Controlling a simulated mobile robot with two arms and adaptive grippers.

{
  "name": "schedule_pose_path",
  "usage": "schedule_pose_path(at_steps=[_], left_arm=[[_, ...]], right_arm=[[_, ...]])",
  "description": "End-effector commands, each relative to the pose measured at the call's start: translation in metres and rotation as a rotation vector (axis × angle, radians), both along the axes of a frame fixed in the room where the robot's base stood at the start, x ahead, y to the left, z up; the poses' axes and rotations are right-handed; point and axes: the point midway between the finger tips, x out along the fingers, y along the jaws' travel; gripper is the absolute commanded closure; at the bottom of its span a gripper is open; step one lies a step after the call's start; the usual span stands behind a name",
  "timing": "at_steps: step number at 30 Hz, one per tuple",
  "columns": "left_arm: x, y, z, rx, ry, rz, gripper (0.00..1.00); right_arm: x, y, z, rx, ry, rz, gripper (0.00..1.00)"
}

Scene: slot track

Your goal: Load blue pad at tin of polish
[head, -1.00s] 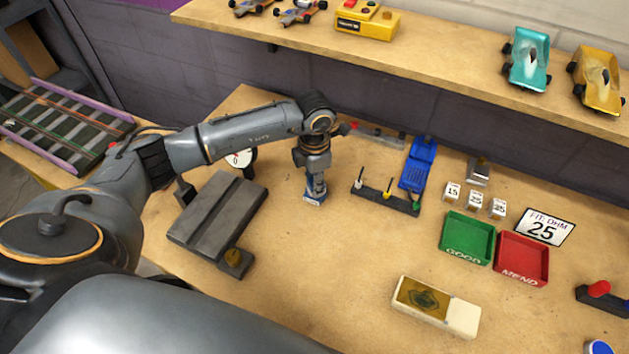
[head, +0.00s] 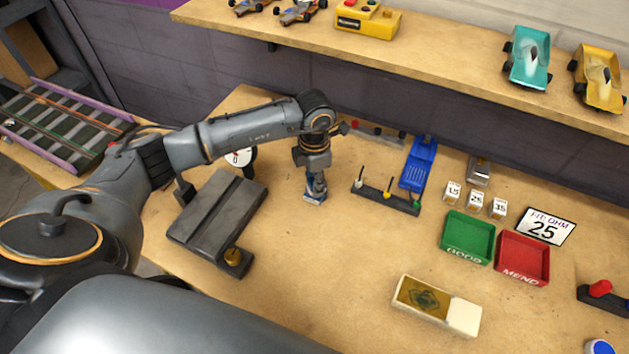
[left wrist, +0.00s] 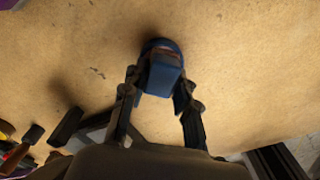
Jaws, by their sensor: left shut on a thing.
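My left gripper (head: 315,180) points down over the left middle of the bench and is shut on a small blue piece, which I take for the blue pad (head: 314,198). In the left wrist view the blue pad (left wrist: 164,76) sits between the two fingers, with a darker rounded edge beyond it. Whether it touches the bench is unclear. I cannot name the tin of polish for certain; a round blue-topped thing (head: 601,347) is cut off at the lower right edge. My right gripper is not in view.
A dark grooved block (head: 215,215) stands left of the gripper. A rack (head: 385,198) with white, yellow and green tips stands to its right. Green (head: 467,238) and red (head: 522,258) trays and a cream box (head: 463,317) lie further right. The front middle bench is clear.

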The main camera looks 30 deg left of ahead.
Motion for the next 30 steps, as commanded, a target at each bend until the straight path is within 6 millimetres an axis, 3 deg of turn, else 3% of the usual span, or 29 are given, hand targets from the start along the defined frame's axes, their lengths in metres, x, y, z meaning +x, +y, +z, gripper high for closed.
schedule_pose_path(at_steps=[17,30], left_arm=[[-0.002,0.0,-0.001,0.0,0.005,-0.001,0.96],[0.0,0.0,0.032,0.0,0.001,-0.001,0.96]], right_arm=[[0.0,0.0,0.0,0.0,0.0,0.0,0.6],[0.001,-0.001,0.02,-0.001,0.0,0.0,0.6]])
